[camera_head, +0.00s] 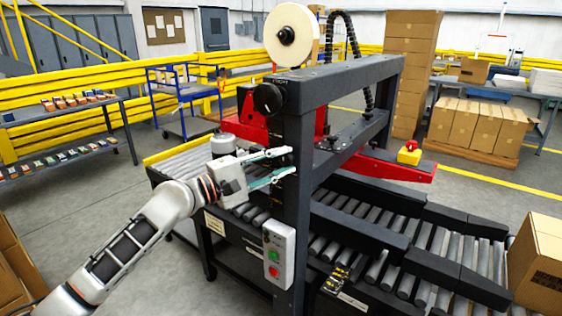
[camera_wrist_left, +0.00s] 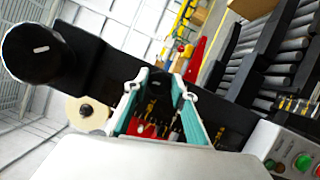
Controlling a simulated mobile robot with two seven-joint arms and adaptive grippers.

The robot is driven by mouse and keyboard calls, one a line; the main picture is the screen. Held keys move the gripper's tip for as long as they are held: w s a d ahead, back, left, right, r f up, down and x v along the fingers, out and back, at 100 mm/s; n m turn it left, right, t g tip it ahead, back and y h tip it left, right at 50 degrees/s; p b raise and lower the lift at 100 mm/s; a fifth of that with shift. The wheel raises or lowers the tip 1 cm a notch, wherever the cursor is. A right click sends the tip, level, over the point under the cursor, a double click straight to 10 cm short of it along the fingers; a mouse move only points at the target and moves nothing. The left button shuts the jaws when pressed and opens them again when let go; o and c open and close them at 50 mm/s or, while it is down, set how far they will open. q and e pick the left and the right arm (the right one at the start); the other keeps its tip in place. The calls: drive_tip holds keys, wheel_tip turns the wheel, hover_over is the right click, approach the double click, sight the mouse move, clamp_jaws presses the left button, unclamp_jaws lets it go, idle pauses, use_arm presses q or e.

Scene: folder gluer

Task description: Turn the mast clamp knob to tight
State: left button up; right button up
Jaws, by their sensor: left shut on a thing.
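My left gripper (camera_head: 285,162) reaches in from the left to the dark upright post (camera_head: 294,205) of the machine. In the left wrist view its two teal-padded fingers (camera_wrist_left: 161,78) are closed around a small dark part on the post, which looks like the mast clamp knob (camera_wrist_left: 161,85). The fingers hide most of it, and I cannot read its setting. A larger round black knob (camera_head: 267,98) with a white mark sits higher on the machine, apart from the gripper; it also shows in the left wrist view (camera_wrist_left: 38,52). My right gripper is not in view.
A control box (camera_head: 279,254) with green and red buttons is on the post below the gripper. A roller conveyor (camera_head: 375,262) runs to the right. A tape roll (camera_head: 291,36) is on top. A carton (camera_head: 538,262) stands at the right edge.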

use_arm(q)
drive_tip(key=shift+r+m+g+y+p, duration=0.1)
drive_tip(key=shift+m+g+y+p, duration=0.35)
drive_tip(key=shift+m, duration=0.75)
drive_tip(key=o, duration=1.1)
drive_tip(key=shift+d, duration=0.1)
drive_tip(key=v, duration=1.2)
drive_tip(key=shift+s, duration=0.1)
